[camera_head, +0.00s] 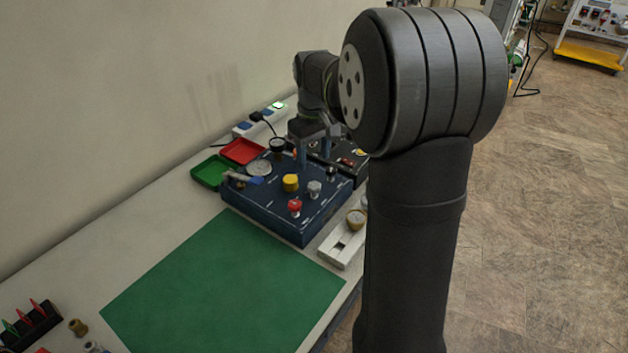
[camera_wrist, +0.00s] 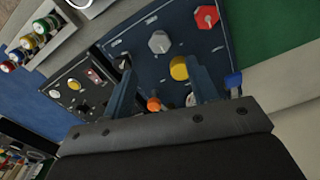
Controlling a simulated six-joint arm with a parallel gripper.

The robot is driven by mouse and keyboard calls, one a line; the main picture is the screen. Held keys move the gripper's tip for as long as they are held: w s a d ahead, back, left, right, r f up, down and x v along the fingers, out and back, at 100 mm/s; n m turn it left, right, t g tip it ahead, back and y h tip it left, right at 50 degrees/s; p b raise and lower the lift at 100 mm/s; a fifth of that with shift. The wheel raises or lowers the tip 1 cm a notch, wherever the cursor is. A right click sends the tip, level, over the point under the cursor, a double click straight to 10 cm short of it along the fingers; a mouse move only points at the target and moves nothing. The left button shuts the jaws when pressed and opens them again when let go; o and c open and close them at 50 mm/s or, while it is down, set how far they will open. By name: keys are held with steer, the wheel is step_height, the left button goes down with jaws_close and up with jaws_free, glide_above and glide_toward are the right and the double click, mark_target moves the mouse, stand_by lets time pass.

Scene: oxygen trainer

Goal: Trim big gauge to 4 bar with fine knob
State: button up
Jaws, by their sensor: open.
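The dark blue panel (camera_head: 262,205) stands on the bench behind the green mat. The big round gauge (camera_head: 258,168) is at its left; its needle is too small to read. The panel carries a yellow knob (camera_head: 291,183), a red knob (camera_head: 294,206), a grey knob (camera_head: 314,188) and a black knob (camera_head: 331,173). My gripper (camera_wrist: 159,70) is open, its fingers pointing down over the panel's back part. In the wrist view a small orange knob (camera_wrist: 153,104) shows between the fingers, apart from both. I cannot tell which knob is the fine one.
Green and red trays (camera_head: 209,172) lie left of the panel. A black box (camera_wrist: 78,85) with switches adjoins it. A pale holder (camera_head: 341,245) with a brass-coloured part stands at right front. The green mat (camera_head: 225,285) is clear. A power strip (camera_head: 250,125) lies behind.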

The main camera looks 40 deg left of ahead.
mark_target(314, 185)
step_height(314, 185, down, 9)
steer(key=shift+r, duration=0.2)
steer(key=c, duration=1)
